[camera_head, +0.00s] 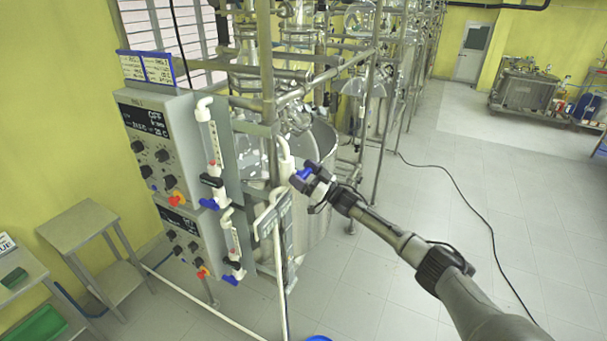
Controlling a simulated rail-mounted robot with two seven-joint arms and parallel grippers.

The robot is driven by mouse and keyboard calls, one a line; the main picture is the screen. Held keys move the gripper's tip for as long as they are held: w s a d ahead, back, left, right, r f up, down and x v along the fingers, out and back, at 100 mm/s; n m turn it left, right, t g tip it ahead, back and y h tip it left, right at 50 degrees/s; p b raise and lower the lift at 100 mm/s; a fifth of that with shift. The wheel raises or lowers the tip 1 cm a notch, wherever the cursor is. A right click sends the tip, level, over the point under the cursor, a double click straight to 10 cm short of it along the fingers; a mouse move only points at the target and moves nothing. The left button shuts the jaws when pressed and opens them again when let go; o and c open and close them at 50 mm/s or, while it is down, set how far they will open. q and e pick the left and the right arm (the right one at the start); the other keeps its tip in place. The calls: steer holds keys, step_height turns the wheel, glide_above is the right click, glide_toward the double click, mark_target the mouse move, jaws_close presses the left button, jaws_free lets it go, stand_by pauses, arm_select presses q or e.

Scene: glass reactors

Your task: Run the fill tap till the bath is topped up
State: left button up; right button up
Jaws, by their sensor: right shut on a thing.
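The bath (322,218) is a large round metal tub on the metal frame, with glassware above it. A white fill pipe (284,158) stands at its near side. The fill tap's blue handle (304,173) shows beside this pipe. My right gripper (303,181) reaches in from the lower right and is shut on the blue handle, which it partly hides. The water level in the bath and any flow from the pipe cannot be made out. My left gripper is out of view.
Control boxes (150,140) with knobs and flow tubes stand left of the bath. A small metal table (85,228) and a bench with a green tray (38,327) are at the lower left. A black cable (462,190) crosses the open floor at right.

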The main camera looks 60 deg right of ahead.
steer(key=shift+f+n+y+b, duration=0.1)
steer(key=shift+n+y+b, duration=0.3)
steer(key=shift+n+b, duration=0.25)
steer(key=n+y+b, duration=0.1)
steer(key=n+b, duration=0.1)
steer(key=n, duration=0.1)
steer(key=n+g+y+b, duration=0.1)
steer(key=n+b, duration=0.1)
steer(key=n, duration=0.1)
steer(key=shift+a+f+y+b, duration=0.1)
steer(key=shift+a+y+b, duration=0.1)
steer(key=shift+y+b, duration=0.2)
steer(key=n+g+y+b, duration=0.1)
steer(key=n+b, duration=0.1)
steer(key=n, duration=0.2)
steer(key=shift+a+n+y, duration=0.1)
steer(key=shift+n+y, duration=0.15)
steer(key=shift+y, duration=0.15)
steer(key=shift+a+n+g+y+b, duration=0.1)
steer(key=shift+n+g+y+b, duration=0.2)
steer(key=shift+n+g+b, duration=0.8)
steer(key=shift+n, duration=0.7)
steer(key=o, duration=0.6)
steer(key=shift+o, duration=0.2)
